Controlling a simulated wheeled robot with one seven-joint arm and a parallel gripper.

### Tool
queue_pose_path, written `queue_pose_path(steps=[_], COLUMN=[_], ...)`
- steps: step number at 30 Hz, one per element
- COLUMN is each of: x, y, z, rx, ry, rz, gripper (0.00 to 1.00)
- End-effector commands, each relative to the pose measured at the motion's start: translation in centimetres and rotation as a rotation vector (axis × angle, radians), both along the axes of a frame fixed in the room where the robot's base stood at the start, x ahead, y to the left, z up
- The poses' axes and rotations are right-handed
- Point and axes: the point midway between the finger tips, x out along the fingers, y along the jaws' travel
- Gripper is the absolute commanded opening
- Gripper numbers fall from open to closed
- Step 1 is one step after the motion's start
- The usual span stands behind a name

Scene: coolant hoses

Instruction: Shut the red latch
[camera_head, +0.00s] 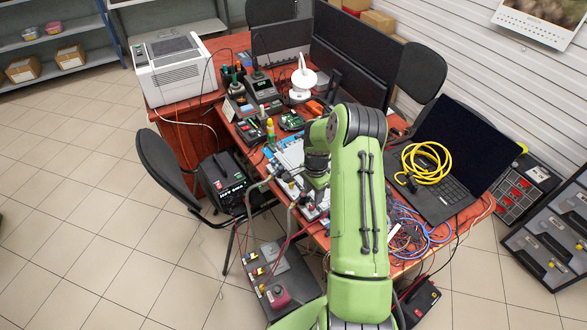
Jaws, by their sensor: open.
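A dark grey unit (262,268) stands low at the front, below the table's edge. Several hoses run from it up towards the table, with small yellow and orange fittings on its top. A red part (278,296) sits near its front end; it may be the red latch, but it is too small to tell its shape or whether it is open or shut. My green arm reaches over the table. My gripper (312,203) points down at the table's front-left edge, apart from the grey unit. It is open; its fingers are mostly hidden and I see nothing held.
The red-brown table (228,47) carries a white printer (174,68), electronics, a laptop (462,155) with a coiled yellow cable (427,163), and tangled blue and red wires (420,232). A black chair (163,165) stands left. Tiled floor at left is clear.

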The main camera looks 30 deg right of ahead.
Motion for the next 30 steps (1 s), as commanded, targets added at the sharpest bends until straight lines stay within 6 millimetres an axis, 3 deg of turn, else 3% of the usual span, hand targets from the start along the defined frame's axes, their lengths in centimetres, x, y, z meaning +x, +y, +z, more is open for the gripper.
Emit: queue_pose_path(steps=[12, 20, 30], x=[0.0, -0.6, -3.2], y=[0.0, 3.5, 8.2], z=[9.8, 14.6, 20.2], rx=[-0.001, -0.064, -0.144], ry=[-0.003, -0.041, -0.094], rz=[-0.002, 0.22, 0.498], gripper=[0.47, 0.47, 0.47])
